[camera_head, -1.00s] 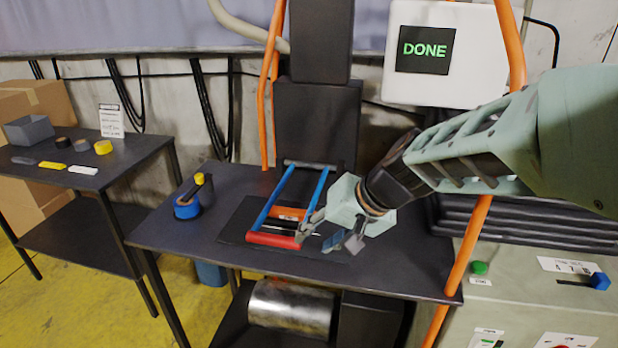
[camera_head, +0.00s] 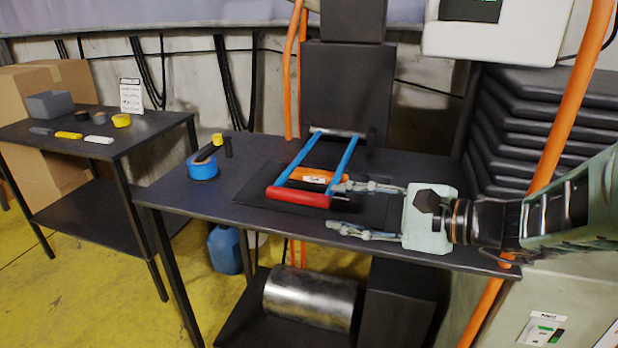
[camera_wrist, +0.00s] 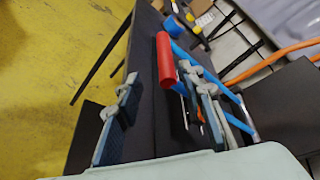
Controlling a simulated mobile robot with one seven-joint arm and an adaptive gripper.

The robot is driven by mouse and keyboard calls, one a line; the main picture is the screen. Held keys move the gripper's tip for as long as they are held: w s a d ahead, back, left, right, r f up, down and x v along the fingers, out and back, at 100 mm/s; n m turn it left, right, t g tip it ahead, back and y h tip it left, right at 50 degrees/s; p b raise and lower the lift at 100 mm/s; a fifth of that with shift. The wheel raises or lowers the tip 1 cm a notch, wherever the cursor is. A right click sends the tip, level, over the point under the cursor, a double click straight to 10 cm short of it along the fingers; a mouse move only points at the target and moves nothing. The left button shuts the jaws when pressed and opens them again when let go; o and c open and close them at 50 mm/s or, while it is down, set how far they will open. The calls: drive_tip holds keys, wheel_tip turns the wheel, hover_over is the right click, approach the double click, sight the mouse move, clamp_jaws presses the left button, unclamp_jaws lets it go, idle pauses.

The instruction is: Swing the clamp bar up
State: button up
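The clamp bar is a red bar (camera_head: 298,196) on two blue arms (camera_head: 345,158), hinged at the back of a black plate (camera_head: 252,185). It lies low over the plate, with its red bar toward the table's front edge. My gripper (camera_head: 340,207) is open and points left, just right of the red bar's right end. In the wrist view, the red bar (camera_wrist: 164,60) shows beyond and between the spread fingertips of my gripper (camera_wrist: 158,84). One finger overlaps the near blue arm in that view; I cannot tell whether they touch. Nothing is held.
An orange piece (camera_head: 318,176) with a white label lies between the blue arms. Blue tape (camera_head: 202,169) and a black-and-yellow tool (camera_head: 216,146) are on the table's left. A dark upright block (camera_head: 347,95) stands behind the hinge. A metal cylinder (camera_head: 310,296) lies below.

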sight(300, 197)
drive_tip(key=shift+w+d, duration=0.1)
drive_tip(key=shift+d, duration=0.05)
drive_tip(key=shift+w+m, duration=0.15)
drive_tip(key=shift+m, duration=0.15)
drive_tip(key=x, duration=0.3)
drive_tip(key=b+x, duration=0.1)
drive_tip(key=x, duration=0.3)
drive_tip(key=b+x, duration=0.1)
drive_tip(key=x, duration=0.2)
drive_tip(key=shift+w+a+r, duration=0.15)
drive_tip(key=shift+a+r, duration=0.1)
drive_tip(key=shift+a, duration=0.1)
clamp_jaws()
